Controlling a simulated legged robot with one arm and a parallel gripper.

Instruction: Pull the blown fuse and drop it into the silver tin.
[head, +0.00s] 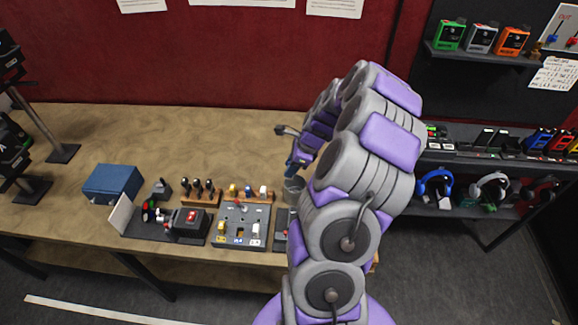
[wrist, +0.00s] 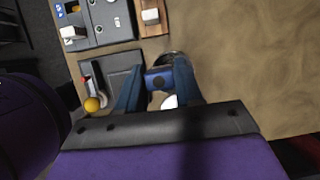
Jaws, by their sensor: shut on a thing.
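My gripper (wrist: 158,82) is shut on a blue fuse (wrist: 158,79), which shows between the two blue fingers in the wrist view. In the head view my gripper (head: 297,164) hangs just above the silver tin (head: 293,189), with the arm partly in front. In the wrist view the tin's rim (wrist: 172,57) shows behind the fuse and fingers, which hide most of it. The grey fuse panel (head: 242,213) stands left of the tin. A yellow fuse (head: 222,227) and a white fuse (head: 256,229) sit in it, with a dark gap between them.
A wooden rack (head: 241,196) with yellow, blue and white fuses stands behind the panel. A dark plate with a yellow-knobbed lever (wrist: 92,103) lies beside the tin. A red-switch box (head: 190,223) and a blue box (head: 112,182) are farther left.

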